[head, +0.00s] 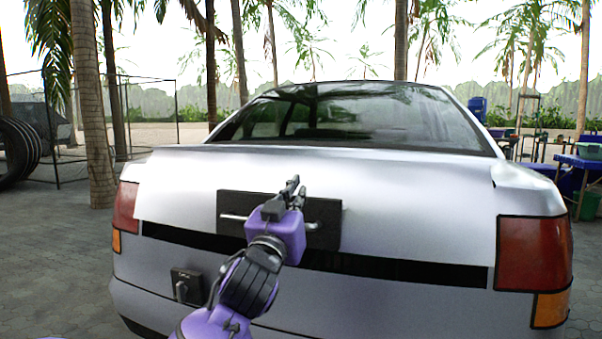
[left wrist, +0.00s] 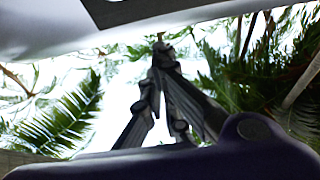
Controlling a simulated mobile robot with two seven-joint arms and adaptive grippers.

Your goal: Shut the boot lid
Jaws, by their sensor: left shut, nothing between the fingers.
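The silver boot lid (head: 420,215) fills the back of the car between the two red tail lights. It looks low, with a long dark band (head: 400,270) under its lower edge that looks like a gap. A black plate with a silver bar handle (head: 232,217) is on the lid. My left gripper (head: 293,184) is shut and empty, in front of the plate and partly hiding it; I cannot tell if it touches. In the left wrist view the closed fingers (left wrist: 160,45) point up, below the pale lid (left wrist: 220,10) and the dark plate (left wrist: 120,10). My right gripper is out of view.
A small dark box with a latch (head: 187,285) sits on the car's lower left rear. The rear window (head: 370,118) is above the lid. Blue tables (head: 585,162) stand at the right, tyres (head: 18,150) at the far left. Paved ground left of the car is clear.

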